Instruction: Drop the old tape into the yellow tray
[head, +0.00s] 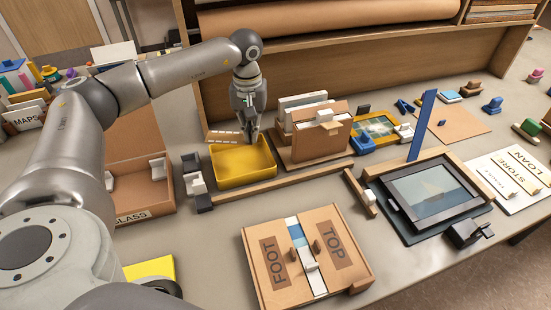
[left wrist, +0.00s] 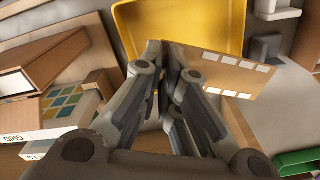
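The old tape appears as a stiff tan strip (head: 222,136) with white squares along its edges. It also shows in the left wrist view (left wrist: 228,76), sticking out to the right from between the fingertips. My left gripper (head: 252,138) points down over the yellow tray (head: 245,180), its fingers closed on one end of the strip. The strip is above the tray's back left part, apart from the floor of the tray as far as I can tell. The tray (left wrist: 207,14) looks empty. My right gripper is not in view.
A brown file holder (head: 322,138) stands right of the tray. A wooden rail (head: 270,187) runs in front. Dark and white blocks (head: 196,182) and an open cardboard box (head: 140,190) are to the left. A flat box marked FOOT and TOP (head: 335,240) lies nearer.

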